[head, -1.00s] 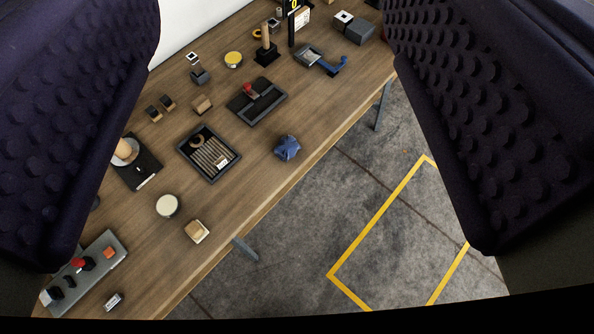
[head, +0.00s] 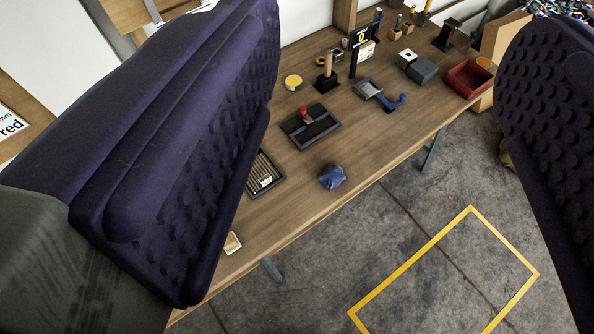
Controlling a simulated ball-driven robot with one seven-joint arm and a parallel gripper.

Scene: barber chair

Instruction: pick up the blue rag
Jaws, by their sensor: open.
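The blue rag (head: 332,177) is a small crumpled bundle on the wooden table (head: 357,146), close to its front edge. My gripper (head: 375,165) shows as two big dark purple, studded finger pads, one at the left and one at the right of the head view. The pads stand wide apart with nothing between them that they touch. The rag shows in the gap between them, farther off and apart from both. The left pad hides part of the table.
Left of the rag lies a dark slatted tray (head: 276,186), partly hidden. Behind it is a black tray (head: 330,135) with a red-knobbed thing. A blue-handled tool (head: 390,101) and a red bin (head: 455,82) stand farther right. Grey floor with a yellow outline (head: 408,267) lies in front.

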